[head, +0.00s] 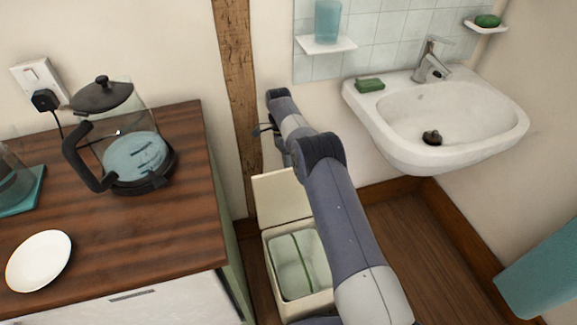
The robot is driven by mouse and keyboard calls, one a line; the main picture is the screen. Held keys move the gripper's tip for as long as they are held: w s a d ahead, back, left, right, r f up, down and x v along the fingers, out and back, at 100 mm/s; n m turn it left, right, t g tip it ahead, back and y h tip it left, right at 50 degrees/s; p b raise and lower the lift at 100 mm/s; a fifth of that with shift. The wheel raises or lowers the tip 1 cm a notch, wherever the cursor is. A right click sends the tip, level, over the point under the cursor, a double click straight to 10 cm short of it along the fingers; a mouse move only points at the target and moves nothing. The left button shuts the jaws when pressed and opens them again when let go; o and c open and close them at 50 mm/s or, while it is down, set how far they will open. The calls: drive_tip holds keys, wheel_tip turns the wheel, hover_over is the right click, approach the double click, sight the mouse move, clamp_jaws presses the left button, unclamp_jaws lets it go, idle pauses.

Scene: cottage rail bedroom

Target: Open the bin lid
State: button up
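The cream bin (266,262) stands on the floor between the wooden cabinet and the sink. Its lid (280,197) is up, tilted back toward the wall, and the opening shows a pale liner with a green band inside. My arm passes in front of the bin's right side and hides part of it. My gripper (264,131) is at the far end of the arm, above the raised lid and near the wooden post. It is small and partly hidden by my arm, so I cannot tell whether its fingers are open or whether it touches the lid.
The cabinet (185,235) on the left carries a glass kettle (133,125) and a white plate (39,261). A white sink (400,125) with green soap (370,85) is on the right wall. A wooden post (237,90) rises behind the bin. Floor below the sink is clear.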

wheel_tip(320, 180, up, 10)
drive_tip(key=p, duration=0.3)
drive_tip(key=shift+f, duration=0.2)
drive_tip(key=shift+f, duration=0.15)
wheel_tip(320, 180, down, 10)
drive_tip(key=b, duration=0.3)
drive_tip(key=shift+r, duration=0.25)
drive_tip(key=shift+r, duration=0.1)
idle(0.3)
